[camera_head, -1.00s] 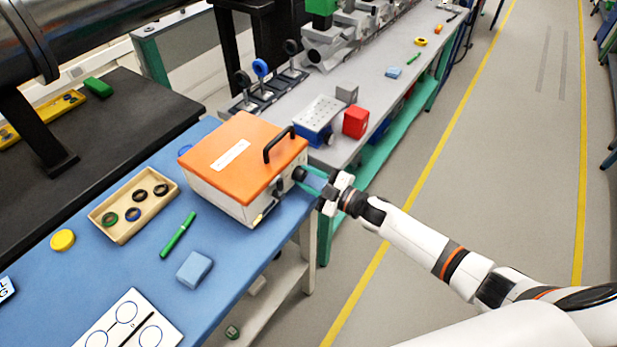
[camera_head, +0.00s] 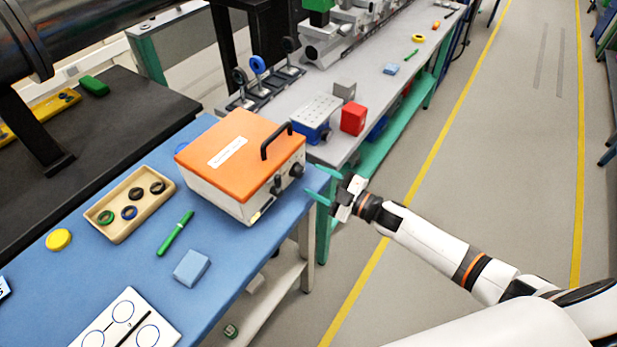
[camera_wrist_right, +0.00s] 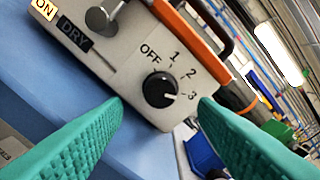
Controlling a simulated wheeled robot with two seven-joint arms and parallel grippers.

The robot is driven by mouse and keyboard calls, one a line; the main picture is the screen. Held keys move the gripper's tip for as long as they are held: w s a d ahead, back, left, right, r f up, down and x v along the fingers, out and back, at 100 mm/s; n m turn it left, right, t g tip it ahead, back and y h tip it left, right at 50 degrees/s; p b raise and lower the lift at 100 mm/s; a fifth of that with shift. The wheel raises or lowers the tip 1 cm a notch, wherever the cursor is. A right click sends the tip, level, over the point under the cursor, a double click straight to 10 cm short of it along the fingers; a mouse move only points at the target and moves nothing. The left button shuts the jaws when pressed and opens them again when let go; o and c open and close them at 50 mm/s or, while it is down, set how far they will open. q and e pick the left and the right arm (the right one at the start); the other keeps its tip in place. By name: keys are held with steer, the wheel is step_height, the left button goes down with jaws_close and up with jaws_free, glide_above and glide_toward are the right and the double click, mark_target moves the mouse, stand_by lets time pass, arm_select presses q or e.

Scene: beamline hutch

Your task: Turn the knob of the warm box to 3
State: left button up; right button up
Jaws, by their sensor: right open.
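The warm box (camera_head: 241,157) has an orange lid with a black handle and sits on the blue bench top. Its black knob (camera_head: 297,170) is on the white front face. In the right wrist view the knob (camera_wrist_right: 160,90) is clear, with OFF, 1, 2 and 3 printed around it. Its white pointer mark is on the side toward the 3. My right gripper (camera_head: 318,184) is open and empty, in front of the knob and apart from it. Its green fingers frame the knob in the right wrist view. My left gripper is not in view.
A metal toggle (camera_wrist_right: 103,18) with ON and DRY labels is beside the knob. A tray (camera_head: 130,205) of rings, a green marker (camera_head: 175,234) and a light blue block (camera_head: 191,268) lie on the bench. The aisle floor at right is clear.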

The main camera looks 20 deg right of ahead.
steer(key=b+v, duration=0.1)
steer(key=v, duration=0.7)
